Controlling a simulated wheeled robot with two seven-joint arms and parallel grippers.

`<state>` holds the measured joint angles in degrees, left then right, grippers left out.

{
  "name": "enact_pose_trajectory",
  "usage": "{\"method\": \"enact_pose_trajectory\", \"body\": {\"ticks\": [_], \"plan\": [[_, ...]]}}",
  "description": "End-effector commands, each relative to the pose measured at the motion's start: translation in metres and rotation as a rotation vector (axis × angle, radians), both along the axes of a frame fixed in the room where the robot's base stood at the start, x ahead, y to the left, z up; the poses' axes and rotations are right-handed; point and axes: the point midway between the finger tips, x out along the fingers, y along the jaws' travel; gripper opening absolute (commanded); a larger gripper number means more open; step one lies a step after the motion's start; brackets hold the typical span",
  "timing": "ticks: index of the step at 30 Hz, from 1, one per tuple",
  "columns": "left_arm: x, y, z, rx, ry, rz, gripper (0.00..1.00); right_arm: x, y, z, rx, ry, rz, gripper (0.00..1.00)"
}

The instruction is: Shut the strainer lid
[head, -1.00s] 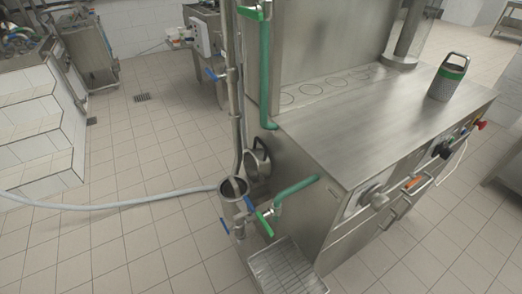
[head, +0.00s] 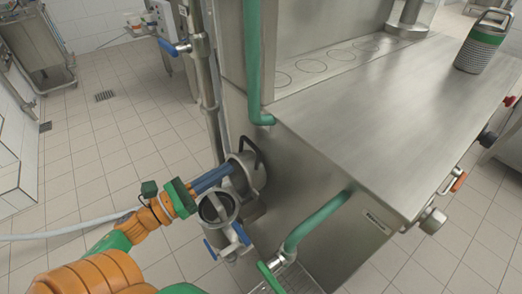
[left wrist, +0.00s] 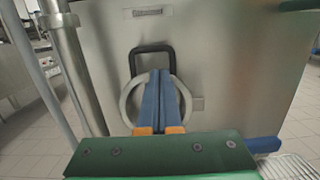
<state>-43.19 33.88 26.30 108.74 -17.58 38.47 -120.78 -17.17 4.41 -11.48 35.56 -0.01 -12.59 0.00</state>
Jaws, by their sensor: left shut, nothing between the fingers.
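The strainer (head: 217,212) is a steel pot with an open top, low beside the machine's left side. Its round lid (head: 260,170) stands raised, roughly upright, behind the pot, with a black handle at its top. My left gripper (head: 229,169) comes in from the left above the pot, its blue fingers shut and empty, pointing at the lid. In the left wrist view the fingertips (left wrist: 161,73) overlap the lid's pale ring (left wrist: 130,98), below the black handle (left wrist: 153,49). I cannot tell whether they touch it. My right gripper is not in view.
The steel machine (head: 345,115) stands to the right, with a green-banded container (head: 482,42) on top. A vertical pipe (head: 207,85) rises behind the lid. Blue-handled (head: 240,234) and green-handled (head: 270,277) valves are near the pot. Tiled floor on the left is open.

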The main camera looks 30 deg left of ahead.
Motion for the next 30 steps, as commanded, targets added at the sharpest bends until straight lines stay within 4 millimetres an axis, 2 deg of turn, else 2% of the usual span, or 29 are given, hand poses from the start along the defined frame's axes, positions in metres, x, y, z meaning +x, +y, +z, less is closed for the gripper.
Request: {"method": "enact_pose_trajectory", "body": {"ticks": [6, 12, 17, 26, 30], "plan": [[0.042, -0.017, 0.009, -0.002, -0.003, -0.001, 0.00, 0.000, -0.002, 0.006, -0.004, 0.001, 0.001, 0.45], [0.068, -0.028, 0.011, -0.005, 0.001, 0.001, 0.00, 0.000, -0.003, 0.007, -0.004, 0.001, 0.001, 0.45], [0.075, -0.031, 0.010, -0.005, 0.004, 0.003, 0.00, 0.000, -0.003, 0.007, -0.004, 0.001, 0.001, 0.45], [0.076, -0.031, 0.010, -0.006, 0.005, 0.003, 0.00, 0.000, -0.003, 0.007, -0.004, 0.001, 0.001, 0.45], [0.077, -0.032, 0.008, -0.013, -0.011, 0.004, 0.00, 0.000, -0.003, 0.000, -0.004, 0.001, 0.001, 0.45]]}}
